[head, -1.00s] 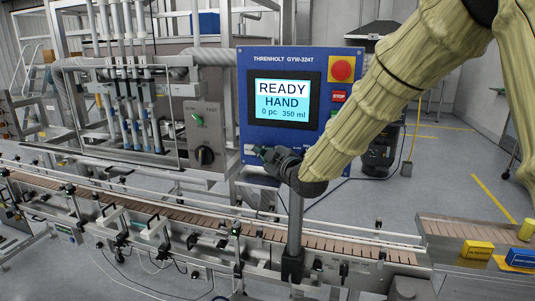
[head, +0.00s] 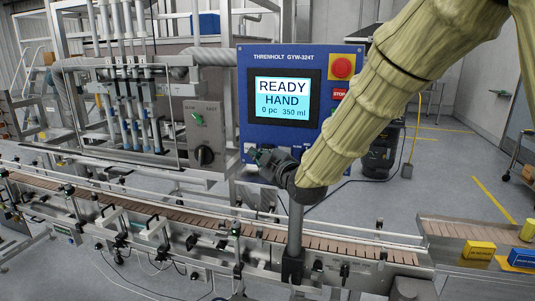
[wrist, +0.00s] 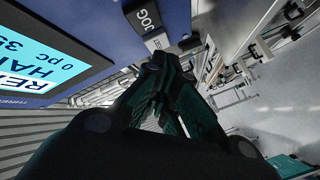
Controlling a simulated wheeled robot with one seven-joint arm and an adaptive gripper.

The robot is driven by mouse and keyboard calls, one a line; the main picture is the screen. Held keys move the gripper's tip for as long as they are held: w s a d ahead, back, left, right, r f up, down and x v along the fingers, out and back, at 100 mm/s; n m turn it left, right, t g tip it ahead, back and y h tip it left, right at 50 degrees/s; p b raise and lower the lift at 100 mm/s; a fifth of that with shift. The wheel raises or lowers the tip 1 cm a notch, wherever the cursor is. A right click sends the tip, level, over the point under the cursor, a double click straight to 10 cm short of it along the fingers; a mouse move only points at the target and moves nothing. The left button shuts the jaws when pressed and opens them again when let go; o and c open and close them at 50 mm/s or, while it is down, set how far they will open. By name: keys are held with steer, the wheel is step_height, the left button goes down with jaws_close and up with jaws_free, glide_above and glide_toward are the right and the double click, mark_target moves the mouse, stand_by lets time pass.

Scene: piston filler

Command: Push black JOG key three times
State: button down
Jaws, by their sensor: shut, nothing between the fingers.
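The blue control panel (head: 300,60) faces me, and its screen (head: 283,98) reads READY, HAND, 0 pc, 350 ml. In the head view my gripper and arm hide the panel's lower part.
A red emergency button (head: 342,67) on yellow and a red STOP key (head: 339,94) are at the panel's right. A grey box with a black knob (head: 204,155) stands left of the panel. The conveyor (head: 150,208) runs below, and a post (head: 295,225) rises beneath the panel.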

steer(key=shift+s+a, duration=0.2)
steer(key=shift+s, duration=0.4)
steer(key=shift+s+a, duration=0.15)
steer(key=shift+s, duration=0.4)
steer(key=shift+b, duration=0.3)
stand_by(0.9)
steer(key=shift+s+a+f+m+t+h+b, duration=0.25)
steer(key=shift+s+m+t+b, duration=0.8)
steer(key=shift+m, duration=3.75)
steer(key=shift+s+a+f+m+t+h+b, duration=0.25)
steer(key=shift+m+t, duration=1.5)
steer(key=shift+m, duration=3.05)
steer(key=shift+s+a+f+m+t+h+b, duration=0.1)
steer(key=shift+s+a+f+m+t+b, duration=0.65)
steer(key=shift+m, duration=4.05)
steer(key=shift+w+d+r+t, duration=0.35)
steer(key=shift+t, duration=0.2)
